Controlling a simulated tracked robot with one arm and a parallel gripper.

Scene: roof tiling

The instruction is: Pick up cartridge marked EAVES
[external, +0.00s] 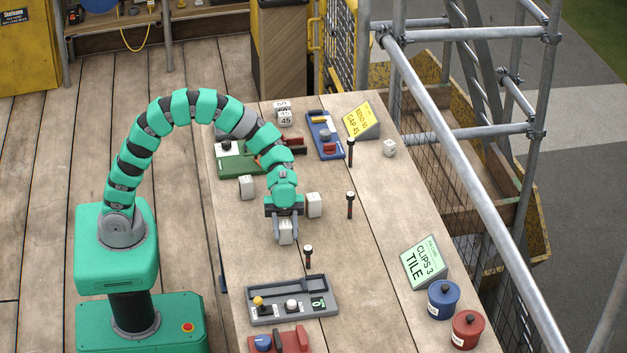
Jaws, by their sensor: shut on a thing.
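My gripper (285,237) points down over the middle of the wooden table and is shut on a small white block (287,228). Any marking on this block is too small to read, so I cannot tell whether it is the EAVES cartridge. I cannot tell whether it touches the table. A second white block (314,204) stands just right of my gripper, and a third white block (247,187) stands to its upper left. No EAVES label is readable.
A grey tray (290,311) lies below my gripper. A dark peg (308,256) stands close by, another peg (350,205) farther right. A green tray (235,167) and blue tray (322,128) lie behind. A CLIPS 3 TILE sign (424,262) stands right.

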